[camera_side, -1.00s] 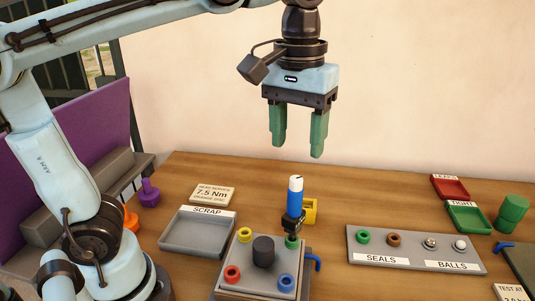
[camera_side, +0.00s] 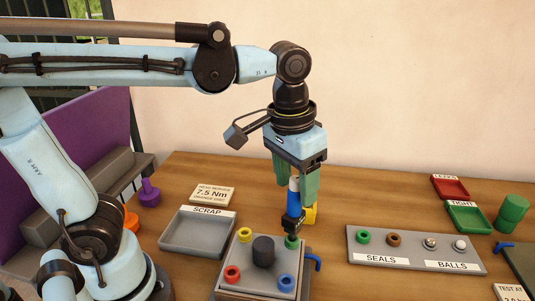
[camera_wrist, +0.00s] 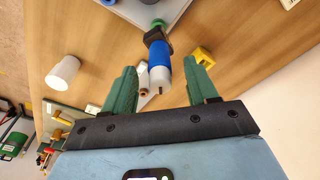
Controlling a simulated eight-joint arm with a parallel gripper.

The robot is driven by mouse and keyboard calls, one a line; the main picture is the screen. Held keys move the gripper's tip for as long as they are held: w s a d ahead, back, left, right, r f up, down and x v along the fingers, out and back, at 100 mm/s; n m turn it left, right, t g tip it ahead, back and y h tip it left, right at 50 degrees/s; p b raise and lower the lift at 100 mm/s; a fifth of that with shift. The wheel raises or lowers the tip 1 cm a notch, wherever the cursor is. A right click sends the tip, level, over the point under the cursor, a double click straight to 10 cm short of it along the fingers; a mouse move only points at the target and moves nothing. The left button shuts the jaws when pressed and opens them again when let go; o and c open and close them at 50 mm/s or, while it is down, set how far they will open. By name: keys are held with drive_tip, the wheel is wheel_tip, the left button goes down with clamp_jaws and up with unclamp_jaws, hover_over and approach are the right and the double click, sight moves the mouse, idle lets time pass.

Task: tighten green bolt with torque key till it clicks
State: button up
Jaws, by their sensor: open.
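The torque key (camera_side: 293,204), with a blue and white handle and a black head, stands upright at the green bolt (camera_side: 291,242) on the grey square block (camera_side: 262,283). My gripper (camera_side: 296,196) is open above, pointing down, with its green fingers on either side of the key's upper handle. In the wrist view the key's blue and white handle (camera_wrist: 160,55) lies between the two open fingers (camera_wrist: 162,66), with visible gaps on both sides. The green bolt (camera_wrist: 158,23) shows just beyond the black head. The fingers partly hide the white top in the side view.
Yellow, red and blue bolts and a dark central cylinder (camera_side: 263,250) sit on the block. A yellow bracket (camera_side: 310,214) stands close behind the key. The scrap tray (camera_side: 196,234) is left, the seals and balls tray (camera_side: 410,251) right. A 7.5 Nm sign (camera_side: 213,194) lies behind.

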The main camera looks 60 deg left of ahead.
sight(294, 217)
drive_tip(key=shift+w+f, duration=0.2)
drive_tip(key=shift+f, duration=1.45)
